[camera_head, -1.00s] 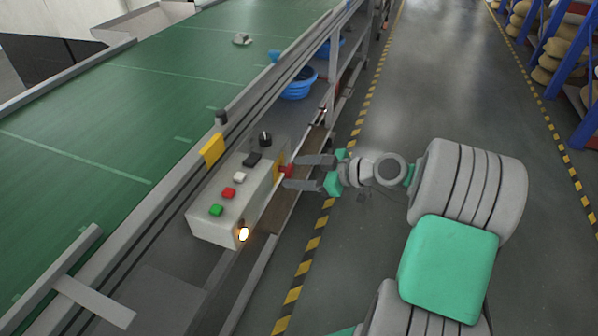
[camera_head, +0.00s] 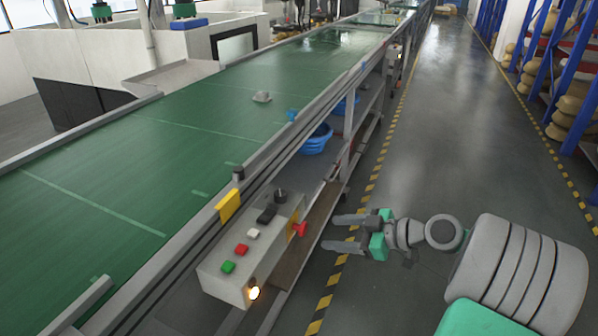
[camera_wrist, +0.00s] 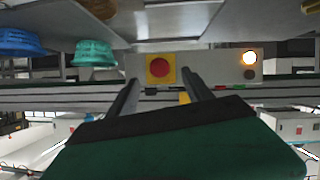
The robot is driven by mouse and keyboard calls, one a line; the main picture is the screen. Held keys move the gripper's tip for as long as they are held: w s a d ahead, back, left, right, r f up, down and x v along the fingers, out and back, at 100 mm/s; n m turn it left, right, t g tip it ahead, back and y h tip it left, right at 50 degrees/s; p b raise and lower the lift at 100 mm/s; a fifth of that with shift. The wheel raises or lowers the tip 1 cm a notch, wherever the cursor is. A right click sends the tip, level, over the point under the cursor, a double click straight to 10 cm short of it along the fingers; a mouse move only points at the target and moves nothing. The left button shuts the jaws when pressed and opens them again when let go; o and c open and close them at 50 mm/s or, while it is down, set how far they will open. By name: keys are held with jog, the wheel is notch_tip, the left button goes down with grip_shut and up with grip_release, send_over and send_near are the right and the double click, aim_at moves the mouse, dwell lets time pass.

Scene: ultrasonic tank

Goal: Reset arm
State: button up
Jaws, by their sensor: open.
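My gripper (camera_head: 343,233) is open and empty in the head view. Its two fingers point left toward the control box, with a visible gap between the fingertips and the box. In the wrist view, the two fingers (camera_wrist: 158,88) stand apart, with a red round button (camera_wrist: 160,68) on a yellow plate seen between and beyond them. The same red button shows on the right side of the control box (camera_head: 225,283) in the head view (camera_head: 299,230).
The control box has green, red, white and black controls and a lit lamp (camera_head: 254,293). It sits beside the green conveyor (camera_head: 140,160). Blue baskets (camera_head: 317,140) are on the shelf below. The grey aisle floor (camera_head: 450,140) is clear; blue racks (camera_head: 545,60) stand at the right.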

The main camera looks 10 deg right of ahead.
jog(key=s+a+r+m+g+h+p, duration=0.5)
jog(key=s+a+r+m+h+p, duration=0.15)
jog(key=a+p, duration=0.25)
jog(key=s+d+r+m+h+p, duration=0.2)
jog(key=s+m, duration=0.3)
jog(key=s, duration=0.3)
jog(key=shift+s+r+h+p, duration=0.15)
jog(key=shift+r+h+p, duration=0.15)
jog(key=shift+r+h, duration=0.45)
